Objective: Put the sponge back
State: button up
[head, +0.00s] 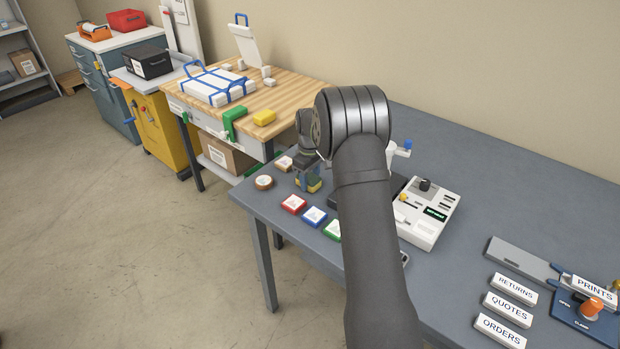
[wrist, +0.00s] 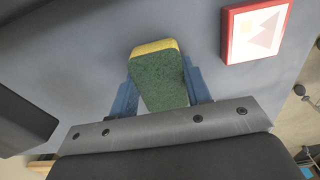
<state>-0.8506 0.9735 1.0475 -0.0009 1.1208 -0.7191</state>
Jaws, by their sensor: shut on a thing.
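My gripper (head: 308,180) is low over the grey-blue table, near its left end. It is shut on the sponge (wrist: 160,80), a green and yellow block held between the blue fingers in the wrist view. In the head view a small part of the sponge (head: 315,187) shows under the gripper. I cannot tell whether the sponge touches the table. A red-edged picture block (wrist: 256,30) lies to the right of the gripper in the wrist view. Where the sponge belongs is not clear in these views.
Red (head: 293,204), blue (head: 314,216) and green (head: 333,230) blocks stand along the table's front edge. A round brown-rimmed piece (head: 264,182) is to the left. A white machine (head: 428,214) is right of my arm. A wooden bench (head: 300,92) stands behind left.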

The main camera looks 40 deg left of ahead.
aim_at(310, 178)
jog(key=shift+f, duration=0.15)
jog(key=o, duration=0.9)
notch_tip(310, 178, up, 12)
jog(key=shift+r, duration=0.2)
